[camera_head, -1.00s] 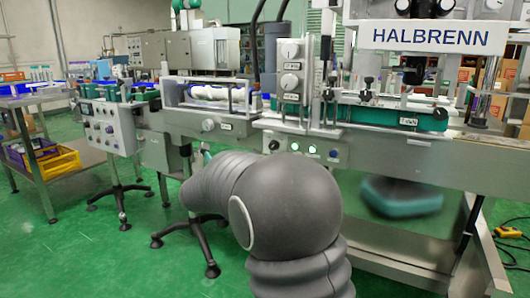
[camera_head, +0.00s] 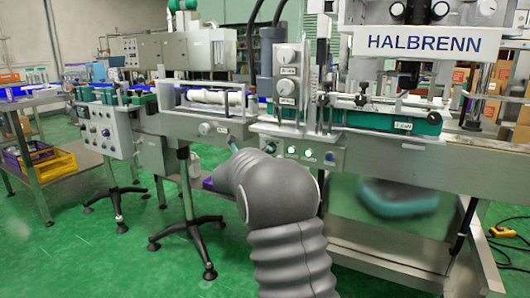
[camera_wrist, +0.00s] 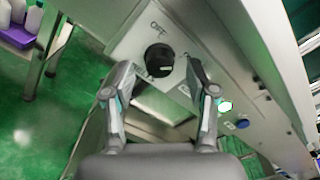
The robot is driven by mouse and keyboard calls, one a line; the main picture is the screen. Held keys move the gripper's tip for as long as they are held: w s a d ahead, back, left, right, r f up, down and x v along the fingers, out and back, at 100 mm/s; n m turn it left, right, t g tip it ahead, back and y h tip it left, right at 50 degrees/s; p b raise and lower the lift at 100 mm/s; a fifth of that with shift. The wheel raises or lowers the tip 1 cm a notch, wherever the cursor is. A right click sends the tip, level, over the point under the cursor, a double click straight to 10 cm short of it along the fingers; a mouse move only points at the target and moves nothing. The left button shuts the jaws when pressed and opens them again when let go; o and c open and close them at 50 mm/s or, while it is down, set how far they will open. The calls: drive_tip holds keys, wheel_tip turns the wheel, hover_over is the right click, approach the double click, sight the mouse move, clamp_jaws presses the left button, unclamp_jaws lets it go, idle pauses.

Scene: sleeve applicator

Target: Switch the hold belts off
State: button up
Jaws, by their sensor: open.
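A black rotary knob (camera_wrist: 159,58) sits on a pale panel in the wrist view, with the word OFF printed beside it at its upper edge. Other lettering by the knob is too small or covered to read, and its pointer direction is unclear. My gripper (camera_wrist: 161,76) is open, with one finger on each side of the knob in the picture and nothing between them. Contact with the knob cannot be told. In the head view a dark knob (camera_head: 270,148) shows on the machine's front panel, just above my arm. My arm hides most of my gripper there.
Lit buttons (camera_head: 306,152) sit right of the knob; a lit one (camera_wrist: 225,106) and a blue one (camera_wrist: 242,124) show in the wrist view. The green belt unit (camera_head: 385,122) and conveyor stand above. A stand's tripod foot (camera_head: 190,232) is on the floor at left.

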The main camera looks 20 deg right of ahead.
drive_tip(key=shift+w+d, duration=0.2)
drive_tip(key=shift+d, duration=0.05)
clamp_jaws()
drive_tip(key=shift+n, duration=0.3)
drive_tip(key=shift+f+n+p, duration=0.15)
drive_tip(key=shift+n+p, duration=2.6)
drive_tip(key=shift+n, duration=5.85)
